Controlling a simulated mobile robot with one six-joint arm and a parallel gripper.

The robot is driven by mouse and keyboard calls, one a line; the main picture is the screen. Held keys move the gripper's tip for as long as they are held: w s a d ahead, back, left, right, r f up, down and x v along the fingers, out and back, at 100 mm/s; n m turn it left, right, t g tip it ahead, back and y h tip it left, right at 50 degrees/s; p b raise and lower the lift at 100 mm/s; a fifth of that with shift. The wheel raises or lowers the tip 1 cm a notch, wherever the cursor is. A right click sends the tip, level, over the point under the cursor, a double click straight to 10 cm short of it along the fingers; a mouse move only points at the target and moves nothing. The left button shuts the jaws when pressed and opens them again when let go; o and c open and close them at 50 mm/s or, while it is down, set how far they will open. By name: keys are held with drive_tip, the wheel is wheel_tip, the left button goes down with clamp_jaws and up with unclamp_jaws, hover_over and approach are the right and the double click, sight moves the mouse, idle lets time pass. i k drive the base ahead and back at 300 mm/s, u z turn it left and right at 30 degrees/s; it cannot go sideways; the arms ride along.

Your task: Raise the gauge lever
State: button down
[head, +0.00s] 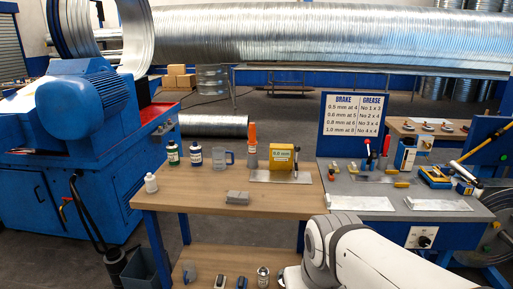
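A yellow gauge box (282,157) with a small, hard-to-read "mm" label stands on a metal plate (266,177) on the wooden bench. A thin upright part (297,156) shows at its right side and may be its lever; its exact position is too small to tell. A white arm link of mine fills the lower right foreground, in front of the bench. My gripper is not in view, so whether it holds anything is hidden.
Bottles (195,154), a clear jug (222,158), an orange-topped tube (251,146) and a grey block (237,198) stand on the wooden bench (190,199). A grey-topped blue bench (335,187) adjoins on the right, below a brake and grease sign (355,115). A blue machine (80,110) stands left.

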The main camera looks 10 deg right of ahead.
sight(297, 149)
drive_tip(key=z, duration=0.1)
drive_tip(key=i, duration=1.25)
drive_tip(key=z, duration=0.8)
drive_tip(key=k, duration=0.85)
drive_tip(key=z, duration=0.15)
drive_tip(key=i, duration=0.9)
drive_tip(key=u, duration=0.1)
